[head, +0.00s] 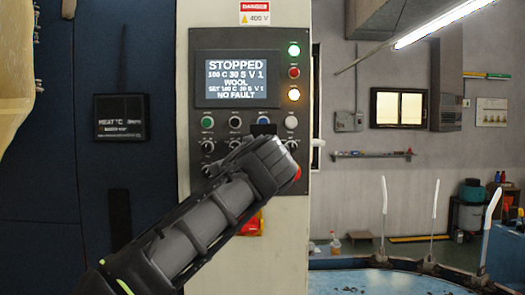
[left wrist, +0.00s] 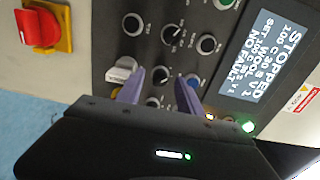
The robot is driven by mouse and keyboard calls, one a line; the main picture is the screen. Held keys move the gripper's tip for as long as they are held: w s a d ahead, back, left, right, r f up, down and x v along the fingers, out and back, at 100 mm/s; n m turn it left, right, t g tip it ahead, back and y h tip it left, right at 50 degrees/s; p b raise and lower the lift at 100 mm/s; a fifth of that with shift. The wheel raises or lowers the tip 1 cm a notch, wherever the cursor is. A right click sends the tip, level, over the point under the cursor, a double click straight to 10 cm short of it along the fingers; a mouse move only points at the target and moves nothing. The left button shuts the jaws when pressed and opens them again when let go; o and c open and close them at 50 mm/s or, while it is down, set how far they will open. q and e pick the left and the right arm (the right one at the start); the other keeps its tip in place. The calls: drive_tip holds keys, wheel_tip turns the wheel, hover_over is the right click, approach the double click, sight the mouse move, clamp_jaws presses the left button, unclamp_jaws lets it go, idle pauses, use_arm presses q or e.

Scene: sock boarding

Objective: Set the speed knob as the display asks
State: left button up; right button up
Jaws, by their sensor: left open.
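The grey control panel (head: 217,124) carries a lit display (head: 237,66), which also shows in the left wrist view (left wrist: 262,58). It reads STOPPED, WOOL, a SET line and NO FAULT; the speed digits are too small to read surely. My left gripper (left wrist: 160,74) is open in front of the panel, with its two purple fingers either side of a black knob (left wrist: 160,78). I cannot tell whether they touch it. The knob labels are unreadable, so I cannot tell which is the speed knob. In the head view my left wrist hides the panel's lower right. My right gripper is not in view.
Other black knobs (left wrist: 171,36) and a white lever knob (left wrist: 122,72) sit close to the fingers. A red switch on a yellow plate (left wrist: 62,38) is farther off. Green, red and amber lamps (head: 294,72) line the display's right. A blue round table (head: 385,283) with upright white forms stands right.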

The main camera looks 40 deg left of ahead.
use_arm(q)
drive_tip(key=b+v, duration=0.1)
drive_tip(key=v, duration=0.6)
idle(0.5)
